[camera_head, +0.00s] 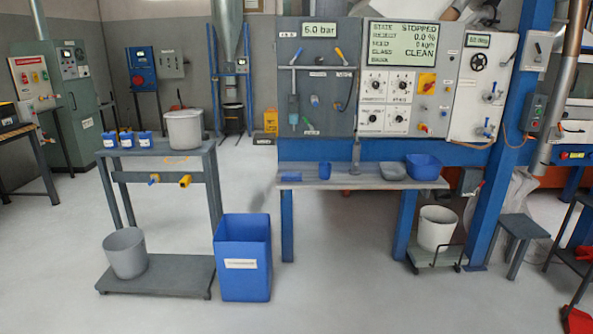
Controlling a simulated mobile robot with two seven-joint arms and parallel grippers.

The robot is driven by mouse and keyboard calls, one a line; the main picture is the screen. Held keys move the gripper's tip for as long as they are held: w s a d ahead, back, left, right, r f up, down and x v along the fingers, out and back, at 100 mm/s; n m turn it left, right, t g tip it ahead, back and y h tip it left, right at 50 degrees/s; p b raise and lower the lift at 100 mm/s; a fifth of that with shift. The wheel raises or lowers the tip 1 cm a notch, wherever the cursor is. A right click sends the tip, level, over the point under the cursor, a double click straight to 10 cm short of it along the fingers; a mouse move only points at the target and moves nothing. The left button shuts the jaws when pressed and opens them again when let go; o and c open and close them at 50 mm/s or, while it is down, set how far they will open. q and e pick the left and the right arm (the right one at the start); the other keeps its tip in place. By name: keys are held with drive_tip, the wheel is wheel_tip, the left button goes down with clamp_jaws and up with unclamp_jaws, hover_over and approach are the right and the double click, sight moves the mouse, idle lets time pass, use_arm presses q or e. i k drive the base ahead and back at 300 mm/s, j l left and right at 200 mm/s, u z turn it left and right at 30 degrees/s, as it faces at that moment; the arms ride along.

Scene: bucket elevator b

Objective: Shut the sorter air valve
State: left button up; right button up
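A grey air panel (318,104) is mounted on the blue frame in the middle, with a display (320,29) reading about 6.0 bar, its first digit hard to tell. The labels are too small to read, so I cannot tell which lever is the sorter air valve. The panel beside it (389,78) has a screen (403,44) reading STOPPED and CLEAN. Neither gripper shows.
Below the panels is a grey shelf (345,180) with blue and grey containers. A blue bin (243,258) stands before it on the left, next to a low platform (160,278) with a grey bucket (125,252). A stool (522,230) is at right. Floor between bin and right bucket is clear.

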sight(299, 51)
drive_tip(key=i, duration=1.3)
drive_tip(key=i+l+z, duration=0.15)
drive_tip(key=i, duration=0.4)
drive_tip(key=i+l+z, duration=0.15)
drive_tip(key=i, duration=0.4)
drive_tip(key=i+l+z, duration=0.1)
drive_tip(key=i+l, duration=0.15)
drive_tip(key=i, duration=0.3)
